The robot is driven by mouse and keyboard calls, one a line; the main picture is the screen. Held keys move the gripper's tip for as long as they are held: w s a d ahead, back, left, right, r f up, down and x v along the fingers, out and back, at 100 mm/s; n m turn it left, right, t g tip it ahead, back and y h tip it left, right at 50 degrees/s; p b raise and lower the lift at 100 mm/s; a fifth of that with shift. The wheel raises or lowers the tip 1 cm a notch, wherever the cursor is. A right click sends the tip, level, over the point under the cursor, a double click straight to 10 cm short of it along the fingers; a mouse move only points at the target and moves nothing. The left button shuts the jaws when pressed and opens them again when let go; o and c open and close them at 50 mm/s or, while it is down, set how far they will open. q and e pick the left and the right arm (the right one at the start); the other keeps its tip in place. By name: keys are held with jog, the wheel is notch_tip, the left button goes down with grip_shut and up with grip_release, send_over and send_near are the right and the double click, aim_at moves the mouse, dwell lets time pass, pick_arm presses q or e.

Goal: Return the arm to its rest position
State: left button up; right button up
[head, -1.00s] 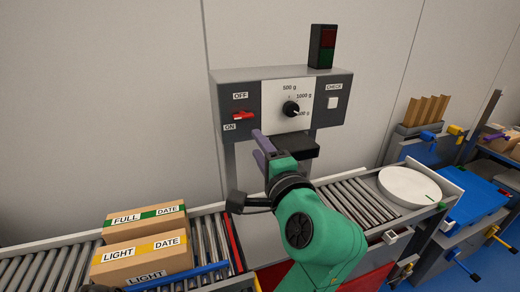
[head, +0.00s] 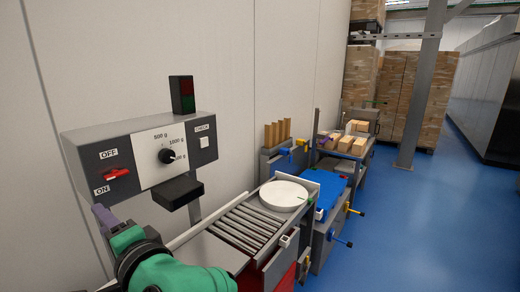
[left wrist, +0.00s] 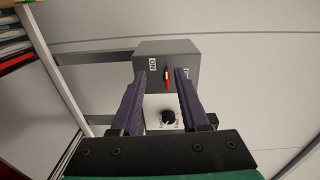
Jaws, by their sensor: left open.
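My left gripper (head: 104,217) is at the lower left of the head view, in front of and below the grey control box (head: 85,149). In the left wrist view its two purple fingers (left wrist: 158,95) stand apart with nothing between them. Beyond them the control box (left wrist: 188,48) shows its red switch (left wrist: 166,78) and black knob (left wrist: 168,117). In the head view the red switch (head: 117,174) is near the ON label, and the knob (head: 167,156) sits on the white dial. The gripper appears clear of the box. My right gripper is not in view.
A roller conveyor (head: 240,231) leads to a round white turntable (head: 284,195). A blue-topped station (head: 317,188) and a table with cartons (head: 346,144) stand beyond. Stacked pallets (head: 404,95) and a grey post (head: 421,90) are at the back. The blue floor at right is clear.

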pick_arm(q)
jog(key=w+f+g+h, duration=0.1)
jog(key=w+f+h, duration=0.15)
jog(key=f, duration=0.55)
jog(key=w+f+h, duration=0.1)
jog(key=f+h, duration=0.2)
jog(key=f, duration=0.4)
jog(key=s+d+f+n+g+h, duration=0.25)
jog(key=s+f+h, duration=0.35)
jog(key=f, duration=0.5)
jog(key=s+d+f+n+g+h, duration=0.25)
jog(key=s+f, duration=0.45)
jog(key=f, duration=0.4)
notch_tip(320, 180, down, 18)
jog(key=r+g, duration=0.1)
jog(key=g, duration=0.1)
jog(key=s+a+f+g, duration=0.1)
jog(key=s+a+f, duration=0.2)
jog(key=s+f, duration=1.6)
jog(key=shift+s+a+f+m, duration=0.15)
jog(key=shift+f+m, duration=0.15)
jog(key=shift+f, duration=0.35)
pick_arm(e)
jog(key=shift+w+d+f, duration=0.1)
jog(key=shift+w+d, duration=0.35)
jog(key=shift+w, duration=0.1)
